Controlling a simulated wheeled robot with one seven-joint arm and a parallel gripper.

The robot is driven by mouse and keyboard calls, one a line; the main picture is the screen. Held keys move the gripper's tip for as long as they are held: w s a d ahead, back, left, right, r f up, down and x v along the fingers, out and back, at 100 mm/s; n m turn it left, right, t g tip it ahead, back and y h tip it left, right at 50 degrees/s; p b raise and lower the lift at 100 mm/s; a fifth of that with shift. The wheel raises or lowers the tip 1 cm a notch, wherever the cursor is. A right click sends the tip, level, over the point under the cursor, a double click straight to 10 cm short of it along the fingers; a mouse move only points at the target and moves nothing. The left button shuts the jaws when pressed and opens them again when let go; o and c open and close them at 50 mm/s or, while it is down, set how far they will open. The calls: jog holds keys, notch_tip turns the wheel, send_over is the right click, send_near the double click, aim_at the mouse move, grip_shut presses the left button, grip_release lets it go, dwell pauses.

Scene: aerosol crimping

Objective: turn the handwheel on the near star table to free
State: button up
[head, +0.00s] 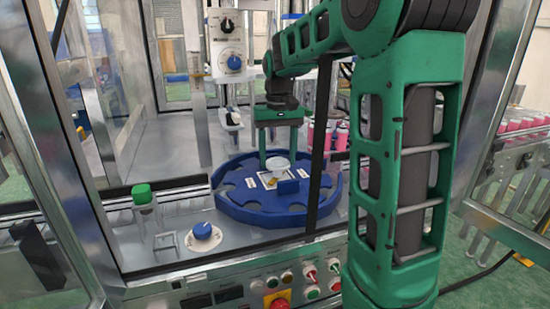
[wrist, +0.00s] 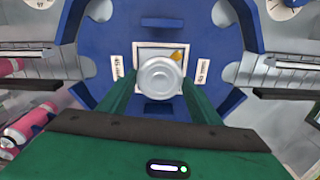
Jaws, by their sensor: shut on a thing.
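The near star table (head: 232,206) is a blue notched disc on the machine deck; its blue body fills the upper wrist view (wrist: 100,65). The handwheel (head: 278,163) is a round silver knob over a white square plate at its centre. It shows face-on in the wrist view (wrist: 160,77), with a yellow pointer (wrist: 177,56) at its upper right. White labels lie left (wrist: 118,68) and right (wrist: 203,72) of the plate; their text is not legible. My gripper (head: 277,150) reaches down from above, its green fingers shut on the handwheel from both sides.
A blue knob (head: 203,231) and a green-capped post (head: 142,194) stand at the deck's front left. Pink cans (head: 341,134) stand behind right.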

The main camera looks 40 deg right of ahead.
aim_at(277, 162)
jog(key=shift+w+a, duration=0.1)
jog(key=shift+w, duration=0.05)
jog(key=o, duration=1.1)
notch_tip(277, 162, up, 11)
jog(key=shift+f, duration=0.1)
dwell(0.3)
